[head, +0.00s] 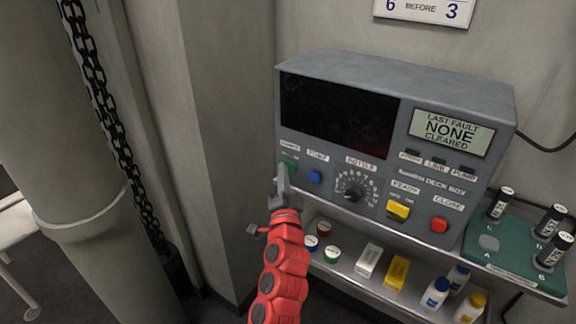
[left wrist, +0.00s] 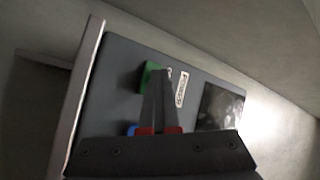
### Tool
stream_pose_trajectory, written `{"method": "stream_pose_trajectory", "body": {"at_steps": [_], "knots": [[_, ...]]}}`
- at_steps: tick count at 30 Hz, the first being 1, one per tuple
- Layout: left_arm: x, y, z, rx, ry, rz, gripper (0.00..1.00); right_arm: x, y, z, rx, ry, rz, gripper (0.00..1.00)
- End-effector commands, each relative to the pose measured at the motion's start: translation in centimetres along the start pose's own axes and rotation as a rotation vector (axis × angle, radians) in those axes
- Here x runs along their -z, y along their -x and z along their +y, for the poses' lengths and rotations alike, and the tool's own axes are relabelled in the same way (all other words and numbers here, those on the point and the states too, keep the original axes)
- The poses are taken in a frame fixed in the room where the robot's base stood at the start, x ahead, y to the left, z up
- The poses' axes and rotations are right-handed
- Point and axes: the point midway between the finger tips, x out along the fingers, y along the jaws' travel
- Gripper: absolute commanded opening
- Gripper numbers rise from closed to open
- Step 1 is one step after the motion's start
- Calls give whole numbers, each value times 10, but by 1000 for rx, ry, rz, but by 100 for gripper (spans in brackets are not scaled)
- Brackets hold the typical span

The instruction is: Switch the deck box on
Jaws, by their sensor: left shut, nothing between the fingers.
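The deck box (head: 340,187) is a grey console on a shelf against the wall. Its large left screen (head: 338,115) is dark. A small display (head: 452,131) reads "LAST FAULT NONE CLEARED". On its front are a green button (head: 289,165), a blue button (head: 315,177), a dial (head: 354,190), a yellow switch (head: 398,210) and a red button (head: 439,225). My left gripper (head: 282,172) is shut and empty, with its tips at the green button. In the left wrist view the tips reach beside the green button (left wrist: 149,76); I cannot tell whether they touch. My right gripper is not in view.
Small jars, boxes and bottles stand on the shelf (head: 345,262) below the box. A green tray (head: 485,262) with black cylinders sits at the right. A column (head: 70,130) and hanging chain (head: 105,110) stand at the left.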

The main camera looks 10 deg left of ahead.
Motion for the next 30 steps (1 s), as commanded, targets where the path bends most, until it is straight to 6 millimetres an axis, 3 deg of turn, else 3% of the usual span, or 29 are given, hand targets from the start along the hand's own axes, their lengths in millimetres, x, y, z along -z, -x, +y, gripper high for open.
{"method": "stream_pose_trajectory", "body": {"at_steps": [2, 18, 26, 30], "knots": [[3, 2, -4, 2, 4, 11, 0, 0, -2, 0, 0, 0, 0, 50], [-25, 35, -24, -2, 0, -2, 0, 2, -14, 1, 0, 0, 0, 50], [-26, 35, -23, -4, 0, -1, 0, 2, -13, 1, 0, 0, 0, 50], [-16, 38, -9, -31, 17, 67, 0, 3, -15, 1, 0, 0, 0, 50]]}}
